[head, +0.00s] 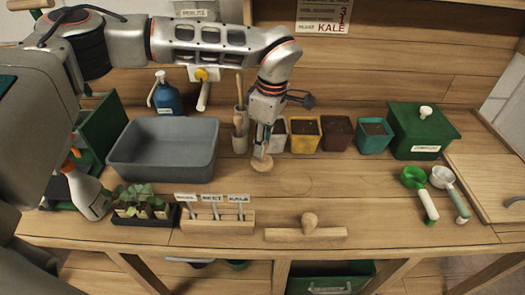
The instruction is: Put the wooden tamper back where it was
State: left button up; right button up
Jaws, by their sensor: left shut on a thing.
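My left gripper (264,142) is shut, pointing down over the middle of the bench. It holds the wooden tamper (262,164), whose round pale disc shows below the fingers; its handle is mostly hidden between them. I cannot tell whether the disc touches the bench. A faint round outline (296,186) is on the bench top to the right and nearer the front, with nothing on it. My right gripper is not in view.
A grey tub (162,170) stands left. Behind the tamper are a tool cup (240,143), a yellow pot (305,142) and a teal pot (374,143). A label holder (218,226) and a knobbed wooden board (306,234) lie in front. Green and white scoops (427,203) lie right.

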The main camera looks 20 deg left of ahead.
aim_at(267, 146)
pick_arm(q)
jog(key=shift+f, duration=1.45)
jog(key=shift+f, duration=0.2)
jog(key=o, duration=1)
jog(key=r, duration=0.4)
jog(key=d+r, duration=0.1)
jog(key=r, duration=0.7)
jog(key=shift+s+d+r, duration=0.1)
jog(key=shift+d+r, duration=0.05)
jog(key=shift+d, duration=0.05)
